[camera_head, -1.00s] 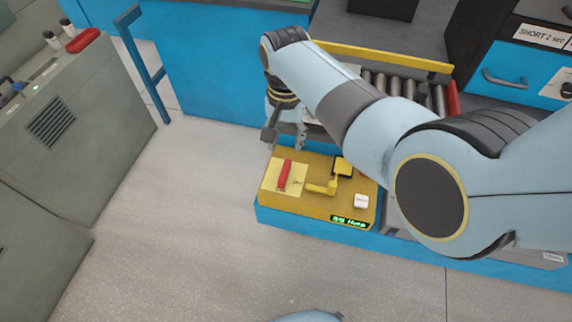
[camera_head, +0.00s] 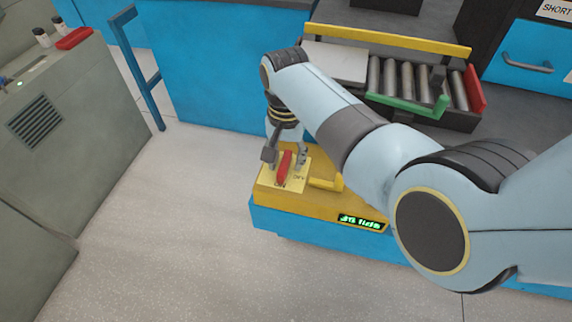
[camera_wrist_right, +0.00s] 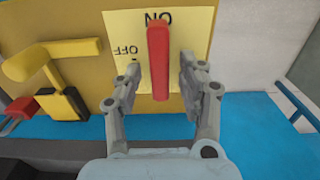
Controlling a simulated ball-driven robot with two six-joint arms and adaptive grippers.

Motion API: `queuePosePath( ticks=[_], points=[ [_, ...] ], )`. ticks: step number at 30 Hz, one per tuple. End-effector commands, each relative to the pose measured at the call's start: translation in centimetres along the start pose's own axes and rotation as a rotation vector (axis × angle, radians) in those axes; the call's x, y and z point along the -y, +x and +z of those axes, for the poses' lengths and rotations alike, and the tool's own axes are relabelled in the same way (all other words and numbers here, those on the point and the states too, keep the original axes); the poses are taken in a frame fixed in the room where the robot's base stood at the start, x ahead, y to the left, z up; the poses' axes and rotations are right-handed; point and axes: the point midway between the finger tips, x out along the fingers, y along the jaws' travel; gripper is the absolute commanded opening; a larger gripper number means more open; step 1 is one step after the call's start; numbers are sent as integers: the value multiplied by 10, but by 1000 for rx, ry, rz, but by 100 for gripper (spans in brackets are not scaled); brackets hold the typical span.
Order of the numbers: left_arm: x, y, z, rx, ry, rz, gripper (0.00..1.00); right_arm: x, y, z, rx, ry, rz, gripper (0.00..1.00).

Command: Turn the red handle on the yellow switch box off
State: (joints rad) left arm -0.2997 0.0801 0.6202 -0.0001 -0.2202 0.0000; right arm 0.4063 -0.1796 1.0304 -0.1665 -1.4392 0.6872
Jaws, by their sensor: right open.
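The yellow switch box (camera_head: 268,196) has a pale plate (camera_head: 298,184) marked ON and OFF. Its red handle (camera_head: 281,175) stands on this plate, with its near end by the ON mark. My right gripper (camera_head: 286,156) is over the box, fingers pointing down. In the right wrist view the red handle (camera_wrist_right: 158,55) stands between the two open fingers of the right gripper (camera_wrist_right: 159,76), with a gap on each side. The ON mark is just past the handle's end and OFF is to its left. My left gripper is not in view.
A yellow lever (camera_head: 327,184) stands beside the plate; it also shows in the wrist view (camera_wrist_right: 60,55). A green display (camera_head: 361,222) is on the box's front. A roller rack (camera_head: 402,85) lies behind. My right arm covers the box's right part. Floor at left is clear.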

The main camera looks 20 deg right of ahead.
Motion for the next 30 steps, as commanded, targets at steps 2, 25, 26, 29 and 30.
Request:
queuePosePath(
  ticks=[2,25,26,29,30],
  points=[
    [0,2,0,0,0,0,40,0,1,0,0,0,0,40],
    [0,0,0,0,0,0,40,0,0,0,0,-7,0,0],
    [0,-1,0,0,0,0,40,0,0,0,0,-11,0,0],
    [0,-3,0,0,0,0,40,0,-1,0,0,-35,0,0],
    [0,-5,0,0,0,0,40,1,-1,0,0,-50,1,0]
  ],
)
